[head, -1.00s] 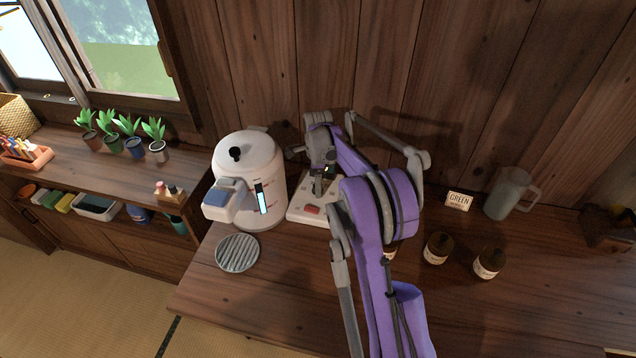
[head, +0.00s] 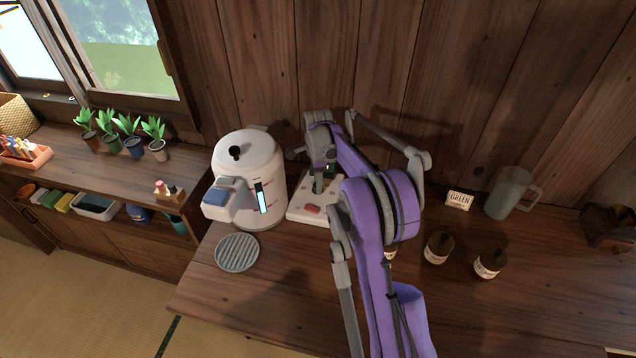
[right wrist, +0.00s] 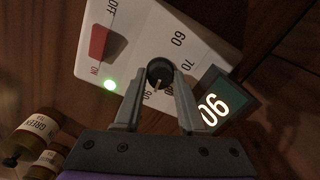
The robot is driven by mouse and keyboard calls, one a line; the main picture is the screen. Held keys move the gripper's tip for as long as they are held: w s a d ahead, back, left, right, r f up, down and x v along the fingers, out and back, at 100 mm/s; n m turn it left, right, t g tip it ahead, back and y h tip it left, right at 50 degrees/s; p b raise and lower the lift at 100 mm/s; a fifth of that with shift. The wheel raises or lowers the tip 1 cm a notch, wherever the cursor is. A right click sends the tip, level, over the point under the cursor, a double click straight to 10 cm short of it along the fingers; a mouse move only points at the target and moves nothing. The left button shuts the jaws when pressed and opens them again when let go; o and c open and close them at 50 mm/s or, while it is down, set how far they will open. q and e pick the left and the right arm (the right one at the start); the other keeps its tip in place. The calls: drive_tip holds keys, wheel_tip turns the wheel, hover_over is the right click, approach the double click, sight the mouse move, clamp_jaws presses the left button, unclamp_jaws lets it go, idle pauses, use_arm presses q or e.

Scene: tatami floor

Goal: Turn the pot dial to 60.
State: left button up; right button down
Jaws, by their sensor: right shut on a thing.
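The white pot (head: 270,165) stands on the wooden counter, with a black lid knob and a lit blue level strip. Right beside it lies the white control panel (head: 300,213) with a red switch (right wrist: 100,42). The black dial (right wrist: 159,73) shows in the right wrist view, between printed numbers including 60 and 70. Its pale pointer mark faces the wrist side, near what looks like 90. The panel's display (right wrist: 213,100) appears to read 90, and a green light is lit. My right gripper (right wrist: 158,82) is shut on the dial, a finger on each side. My left gripper is out of view.
A round ribbed grey mat (head: 237,252) lies before the pot. The counter's front right is clear. Potted plants (head: 133,146) stand on the left shelf.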

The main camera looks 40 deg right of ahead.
drive_tip(key=n, duration=0.3)
drive_tip(key=shift+b, duration=0.35)
drive_tip(key=n, duration=0.5)
drive_tip(key=shift+b, duration=0.4)
drive_tip(key=n, duration=0.4)
drive_tip(key=n+b, duration=0.1)
drive_tip(key=n, duration=0.8)
drive_tip(key=shift+n, duration=0.3)
drive_tip(key=n, duration=0.4)
drive_tip(key=shift+w, duration=0.1)
drive_tip(key=n, duration=0.5)
drive_tip(key=shift+n, duration=1.9)
